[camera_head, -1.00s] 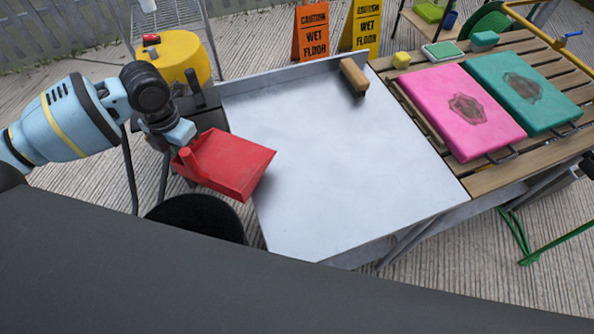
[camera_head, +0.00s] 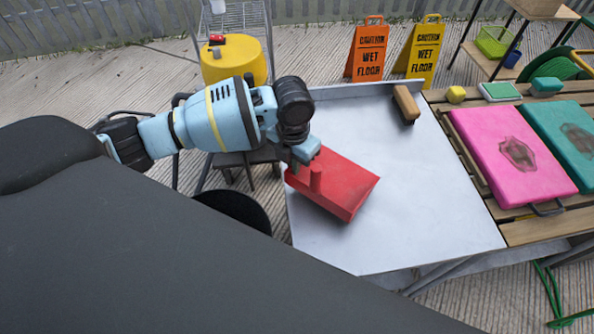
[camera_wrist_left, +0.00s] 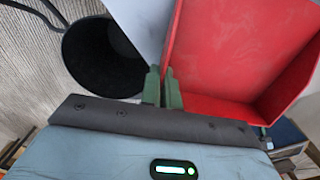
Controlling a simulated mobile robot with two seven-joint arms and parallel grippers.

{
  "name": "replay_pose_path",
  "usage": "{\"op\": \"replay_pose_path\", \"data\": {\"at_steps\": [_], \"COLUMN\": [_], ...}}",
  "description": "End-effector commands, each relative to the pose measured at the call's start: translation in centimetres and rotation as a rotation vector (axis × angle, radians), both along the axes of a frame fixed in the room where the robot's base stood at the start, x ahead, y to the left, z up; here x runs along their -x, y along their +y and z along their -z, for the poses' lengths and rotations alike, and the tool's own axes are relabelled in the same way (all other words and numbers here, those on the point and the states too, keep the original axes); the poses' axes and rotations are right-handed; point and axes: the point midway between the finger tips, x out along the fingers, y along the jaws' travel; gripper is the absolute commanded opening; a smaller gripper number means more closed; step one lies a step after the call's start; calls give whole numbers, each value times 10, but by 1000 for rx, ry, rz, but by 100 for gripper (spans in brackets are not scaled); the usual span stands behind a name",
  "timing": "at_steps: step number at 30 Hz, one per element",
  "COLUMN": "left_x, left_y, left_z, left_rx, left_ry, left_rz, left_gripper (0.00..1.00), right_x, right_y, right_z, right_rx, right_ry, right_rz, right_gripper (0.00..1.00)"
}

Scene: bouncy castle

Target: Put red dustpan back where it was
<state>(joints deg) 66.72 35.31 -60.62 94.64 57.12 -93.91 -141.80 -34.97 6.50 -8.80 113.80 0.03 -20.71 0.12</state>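The red dustpan (camera_head: 345,188) is above the left part of the grey metal table, tilted. My left gripper (camera_head: 302,158) is at its upper left end and is shut on it. In the left wrist view the green fingers of the left gripper (camera_wrist_left: 163,86) are close together at the edge of the dustpan (camera_wrist_left: 235,50), whose tray fills the upper right. The exact grip point is partly hidden. I cannot tell whether the dustpan touches the table. My right gripper is not in view.
The grey metal table (camera_head: 430,200) is mostly clear, with a wooden block or brush (camera_head: 405,103) at its back. Pink (camera_head: 510,150) and teal (camera_head: 570,135) pads lie on slats at right. A black bucket (camera_wrist_left: 95,55) stands at the table's left. Wet-floor signs (camera_head: 368,50) stand behind.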

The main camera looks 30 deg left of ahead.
Motion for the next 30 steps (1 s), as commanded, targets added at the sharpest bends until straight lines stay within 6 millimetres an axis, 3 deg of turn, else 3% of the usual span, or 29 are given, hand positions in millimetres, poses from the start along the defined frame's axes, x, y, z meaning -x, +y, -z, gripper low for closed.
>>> {"op": "replay_pose_path", "data": {"at_steps": [8, 16, 28, 30], "left_x": [-3, -2, -3, -2], "left_y": [-10, -8, -9, -8], "left_z": [0, 35, 39, 39], "left_rx": [1, -1, 0, -1], "left_ry": [-2, -1, -2, -1], "left_rz": [1, 0, 0, 0], "left_gripper": [0, 0, 0, 11], "right_x": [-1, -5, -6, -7], "right_y": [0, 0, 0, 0], "right_z": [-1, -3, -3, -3], "right_rx": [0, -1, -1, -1], "right_ry": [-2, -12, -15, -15], "right_rz": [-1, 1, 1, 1], "right_gripper": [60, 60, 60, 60]}}
